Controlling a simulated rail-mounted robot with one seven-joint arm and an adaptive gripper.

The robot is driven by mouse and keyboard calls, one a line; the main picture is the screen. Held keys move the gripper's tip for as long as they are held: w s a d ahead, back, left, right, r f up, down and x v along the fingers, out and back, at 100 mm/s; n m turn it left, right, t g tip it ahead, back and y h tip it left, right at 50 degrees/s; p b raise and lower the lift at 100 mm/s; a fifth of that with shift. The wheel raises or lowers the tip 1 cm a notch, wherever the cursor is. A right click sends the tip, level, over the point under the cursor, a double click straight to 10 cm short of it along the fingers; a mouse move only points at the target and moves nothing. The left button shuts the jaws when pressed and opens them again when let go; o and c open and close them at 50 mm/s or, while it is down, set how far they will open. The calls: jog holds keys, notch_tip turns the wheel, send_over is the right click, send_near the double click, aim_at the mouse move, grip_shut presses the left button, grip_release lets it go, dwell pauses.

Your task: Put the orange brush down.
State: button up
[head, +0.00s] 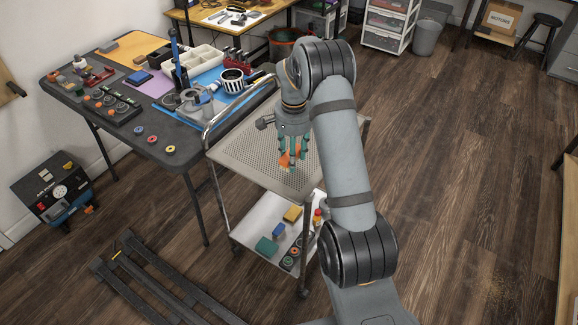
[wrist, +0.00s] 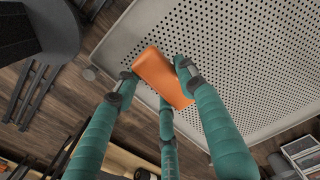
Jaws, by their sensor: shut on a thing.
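The orange brush (wrist: 158,76) is held between the green fingers of my gripper (wrist: 155,85) in the wrist view. In the head view, the orange of the brush (head: 286,159) shows among the fingers of my gripper (head: 291,158). It is over the perforated top of the grey cart (head: 243,157). I cannot tell whether the brush touches that top or hangs above it. Part of the brush is hidden behind the fingers.
The cart's top looks clear around my gripper. Its lower shelf (head: 250,229) holds a green block (head: 266,246), a yellow block (head: 292,213) and other small things. A dark table (head: 180,150) crowded with tools and parts stands to the left, close to the cart's handle (head: 212,127).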

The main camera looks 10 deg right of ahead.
aim_at(289, 174)
jog(key=shift+a+f, duration=0.4)
jog(key=shift+a, duration=0.15)
jog(key=shift+f, duration=1.9)
jog(key=shift+f, duration=0.2)
jog(key=o, duration=0.9)
jog(key=shift+o, duration=0.7)
jog(key=shift+r, duration=0.1)
notch_tip(289, 174, up, 12)
jog(key=shift+r+p, duration=0.1)
jog(key=shift+p, duration=0.3)
